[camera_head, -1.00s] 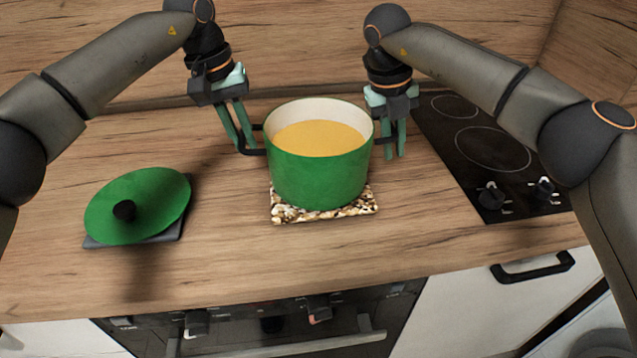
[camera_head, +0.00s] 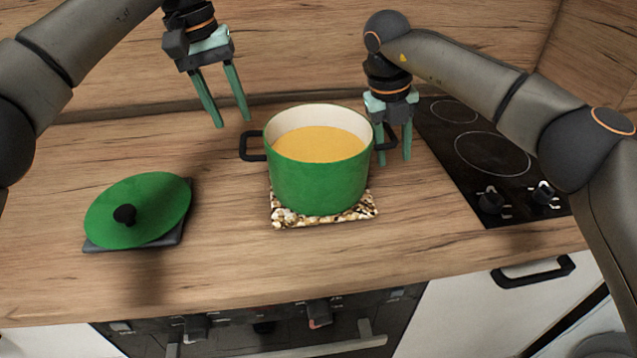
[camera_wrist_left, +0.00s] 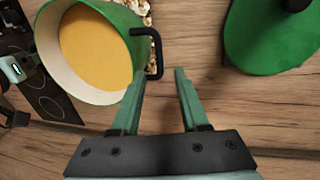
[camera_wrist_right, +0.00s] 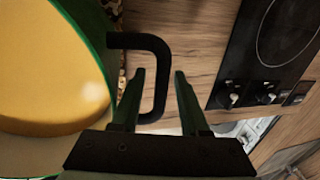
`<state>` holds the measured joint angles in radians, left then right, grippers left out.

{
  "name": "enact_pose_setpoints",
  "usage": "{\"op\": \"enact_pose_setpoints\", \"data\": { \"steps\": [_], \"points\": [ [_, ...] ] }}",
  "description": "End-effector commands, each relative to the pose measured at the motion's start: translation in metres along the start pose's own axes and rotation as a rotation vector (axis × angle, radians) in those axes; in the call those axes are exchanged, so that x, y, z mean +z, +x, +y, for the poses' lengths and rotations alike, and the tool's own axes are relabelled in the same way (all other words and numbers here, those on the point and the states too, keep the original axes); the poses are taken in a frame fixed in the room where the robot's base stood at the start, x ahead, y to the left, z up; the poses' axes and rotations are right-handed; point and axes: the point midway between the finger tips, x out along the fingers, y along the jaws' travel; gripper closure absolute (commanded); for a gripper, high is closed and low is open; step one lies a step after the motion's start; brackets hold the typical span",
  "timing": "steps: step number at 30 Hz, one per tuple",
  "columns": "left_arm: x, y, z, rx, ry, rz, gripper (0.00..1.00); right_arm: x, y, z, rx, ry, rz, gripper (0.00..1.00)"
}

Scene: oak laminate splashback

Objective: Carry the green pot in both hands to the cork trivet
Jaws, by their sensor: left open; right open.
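The green pot (camera_head: 318,178) holds yellow-orange soup and stands upright on the speckled cork trivet (camera_head: 322,218). Its left handle (camera_head: 252,146) is free, and its right handle (camera_head: 388,137) is partly hidden by my right gripper. My left gripper (camera_head: 232,125) is open and empty, raised above and left of the pot, apart from the handle. In the left wrist view its fingers (camera_wrist_left: 160,72) point toward the pot's handle (camera_wrist_left: 155,52). My right gripper (camera_head: 394,162) is open, its fingers around the right handle; the right wrist view shows the handle (camera_wrist_right: 162,75) between the fingertips (camera_wrist_right: 160,72).
A green lid (camera_head: 140,212) with a black knob lies on a dark slab (camera_head: 165,238) at the left of the counter. A black hob (camera_head: 480,150) with knobs is at the right. The wooden splashback (camera_head: 300,50) rises behind. Counter between lid and pot is clear.

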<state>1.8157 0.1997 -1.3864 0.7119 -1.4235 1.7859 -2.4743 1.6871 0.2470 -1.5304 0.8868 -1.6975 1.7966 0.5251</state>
Motion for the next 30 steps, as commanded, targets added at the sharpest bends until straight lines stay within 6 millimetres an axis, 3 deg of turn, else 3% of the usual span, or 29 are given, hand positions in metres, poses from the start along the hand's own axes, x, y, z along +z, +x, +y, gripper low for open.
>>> {"op": "enact_pose_setpoints", "data": {
  "steps": [3,6,16,20,30],
  "points": [
    [0.0,-0.027,0.001,0.002,-0.002,0.003,0.55,0.0,0.0,0.0,0.0,0.0,0.0,0.55],
    [-0.001,-0.037,0.001,0.0,-0.002,0.002,0.55,0.0,0.0,0.0,0.0,0.0,0.0,0.55],
    [0.0,-0.053,0.0,-0.001,0.0,0.0,0.55,0.0,-0.006,0.0,0.0,0.0,-0.002,0.55],
    [0.0,-0.053,0.0,-0.001,0.0,0.0,0.55,0.001,-0.025,0.001,0.001,0.001,-0.004,0.55],
    [0.0,-0.052,0.0,-0.001,0.0,0.0,0.55,0.0,-0.098,0.001,0.0,0.002,-0.002,0.55]
  ]
}}
